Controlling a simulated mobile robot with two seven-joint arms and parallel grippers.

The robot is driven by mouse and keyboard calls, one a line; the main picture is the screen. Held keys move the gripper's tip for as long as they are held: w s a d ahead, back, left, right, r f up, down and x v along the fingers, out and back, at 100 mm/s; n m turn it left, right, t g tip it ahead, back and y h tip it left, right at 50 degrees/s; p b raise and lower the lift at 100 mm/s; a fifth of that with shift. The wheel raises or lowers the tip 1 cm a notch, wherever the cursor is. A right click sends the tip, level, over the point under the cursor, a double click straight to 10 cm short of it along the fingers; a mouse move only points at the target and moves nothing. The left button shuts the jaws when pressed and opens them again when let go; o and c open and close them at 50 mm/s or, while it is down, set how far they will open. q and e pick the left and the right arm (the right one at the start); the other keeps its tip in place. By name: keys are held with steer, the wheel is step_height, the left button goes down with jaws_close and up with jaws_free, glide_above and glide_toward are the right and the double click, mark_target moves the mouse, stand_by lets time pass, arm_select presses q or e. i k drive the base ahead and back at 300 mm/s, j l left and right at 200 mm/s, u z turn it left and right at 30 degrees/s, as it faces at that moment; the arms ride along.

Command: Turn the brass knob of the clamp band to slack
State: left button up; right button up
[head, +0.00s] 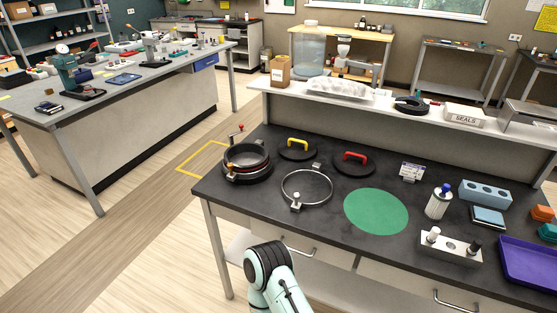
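A dark round glove port (247,158) stands at the left end of the black bench, with copper-coloured bands around it. A small brass-coloured knob (230,168) shows at its front left; its setting is too small to read. A red-tipped lever (237,131) stands up behind the port. A loose silver ring (329,184) lies on the bench to the right of the port, with a small pale block or knob (296,199) at its front. Neither of my grippers is in view; only a mint and black link of one of my arms shows at the bottom.
Two dark covers with a yellow handle (298,141) and a red handle (355,155) lie behind the silver ring. A green round mat (376,211) is to its right. A bottle (438,202), a steel block (450,247) and a purple tray (530,262) occupy the right side.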

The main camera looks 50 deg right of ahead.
mark_target(230, 166)
steer(key=z, duration=1.5)
steer(key=i+j+u, duration=0.1)
steer(key=i+j, duration=0.05)
steer(key=i, duration=0.1)
